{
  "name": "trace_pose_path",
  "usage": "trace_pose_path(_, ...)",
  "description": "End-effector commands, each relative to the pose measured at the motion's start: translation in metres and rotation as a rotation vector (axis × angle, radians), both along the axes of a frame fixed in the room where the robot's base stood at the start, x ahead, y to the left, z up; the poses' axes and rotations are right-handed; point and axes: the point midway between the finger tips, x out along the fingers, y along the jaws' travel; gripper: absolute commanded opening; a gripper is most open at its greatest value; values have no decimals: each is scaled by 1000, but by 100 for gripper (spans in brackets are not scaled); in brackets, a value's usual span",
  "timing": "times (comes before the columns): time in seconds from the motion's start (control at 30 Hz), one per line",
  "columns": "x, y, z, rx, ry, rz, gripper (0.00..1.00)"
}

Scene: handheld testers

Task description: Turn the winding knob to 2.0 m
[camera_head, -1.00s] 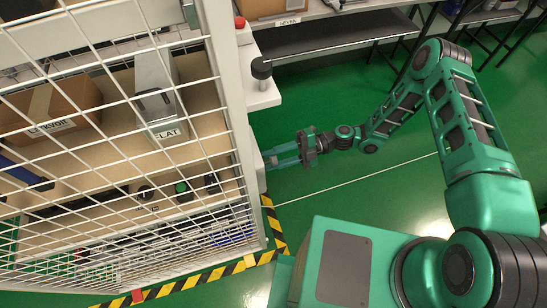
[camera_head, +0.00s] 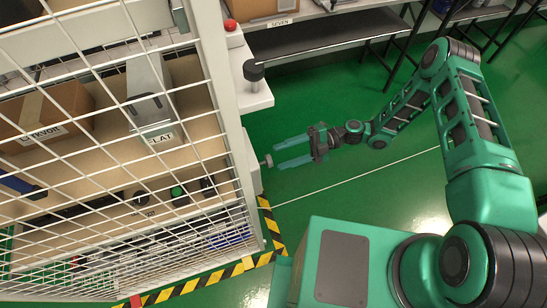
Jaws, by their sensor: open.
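My gripper (camera_head: 278,155) is open and empty. Its two green fingers point left toward a small grey knob (camera_head: 266,161) on the side of a pale box (camera_head: 251,163) fixed to the cage post. The fingertips are close to this knob, with a small gap visible. A black knob (camera_head: 254,70) stands on a white shelf (camera_head: 256,98) farther back on the post. I cannot tell from the picture which knob is the winding knob, and no 2.0 m scale or reading is legible.
A wire mesh cage (camera_head: 105,150) fills the left, with a carton (camera_head: 45,112) and a grey case (camera_head: 150,95) behind it. A red button (camera_head: 231,25) sits on the post. Yellow-black floor tape (camera_head: 273,225) edges the cage.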

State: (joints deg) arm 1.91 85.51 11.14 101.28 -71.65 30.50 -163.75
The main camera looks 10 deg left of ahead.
Motion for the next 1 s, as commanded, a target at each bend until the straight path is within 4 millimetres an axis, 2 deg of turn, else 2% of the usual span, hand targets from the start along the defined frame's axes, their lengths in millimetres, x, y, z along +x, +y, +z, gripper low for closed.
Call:
trace_pose_path(0.13, 14, -22, 1, 0, -1, -2, 53)
trace_pose_path(0.33, 25, -40, 1, 0, 0, -1, 53)
trace_pose_path(1.0, 27, -44, 2, -6, 1, 1, 53)
